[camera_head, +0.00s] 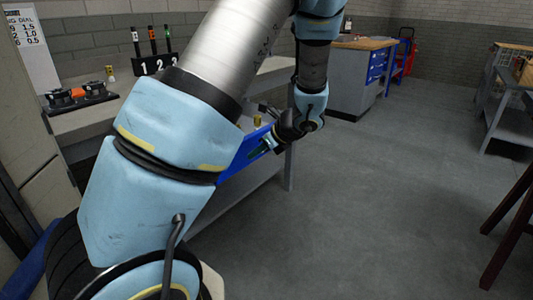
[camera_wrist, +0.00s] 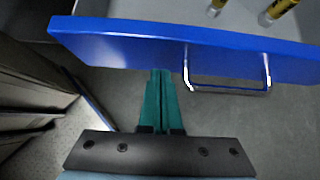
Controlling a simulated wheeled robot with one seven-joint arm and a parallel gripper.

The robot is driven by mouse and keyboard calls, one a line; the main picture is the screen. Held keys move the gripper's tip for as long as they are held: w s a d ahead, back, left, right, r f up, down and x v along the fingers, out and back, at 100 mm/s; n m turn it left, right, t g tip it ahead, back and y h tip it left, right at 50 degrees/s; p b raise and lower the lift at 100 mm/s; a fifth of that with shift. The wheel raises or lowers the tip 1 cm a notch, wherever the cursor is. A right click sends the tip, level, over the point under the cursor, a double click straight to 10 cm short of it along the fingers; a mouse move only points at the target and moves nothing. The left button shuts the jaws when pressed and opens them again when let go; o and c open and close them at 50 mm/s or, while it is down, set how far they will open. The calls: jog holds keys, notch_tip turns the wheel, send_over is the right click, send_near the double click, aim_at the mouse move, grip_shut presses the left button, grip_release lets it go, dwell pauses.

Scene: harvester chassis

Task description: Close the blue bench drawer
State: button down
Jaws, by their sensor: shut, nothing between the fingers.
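The blue bench drawer (camera_wrist: 120,42) stands out from the bench, its blue front filling the upper part of the wrist view. A metal bar handle (camera_wrist: 228,89) is on the front, right of centre. My gripper (camera_wrist: 160,74) is shut and empty, its green fingers close to the drawer front, left of the handle. I cannot tell whether the fingertips touch it. In the head view the drawer (camera_head: 236,160) shows beside my gripper (camera_head: 270,142), partly hidden by my arm.
Inside the drawer lie yellow-and-metal cylindrical items (camera_wrist: 281,8). The grey bench (camera_head: 100,115) carries a black holder marked 1 2 3 (camera_head: 152,66) and a dark tray (camera_head: 78,98). A grey cabinet with blue drawers (camera_head: 358,75) stands behind.

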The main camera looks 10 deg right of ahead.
jog(key=shift+w+a, duration=0.35)
jog(key=shift+w, duration=0.05)
jog(key=shift+a, duration=0.1)
jog(key=w+a+p, duration=0.2)
jog(key=w+a, duration=0.6)
jog(key=w, duration=0.1)
jog(key=w+a+p, duration=0.2)
jog(key=w+a, duration=0.6)
jog(key=shift+w+a, duration=0.35)
jog(key=shift+w+a+r, duration=0.1)
jog(key=shift+w+a, duration=0.05)
jog(key=shift+a, duration=0.05)
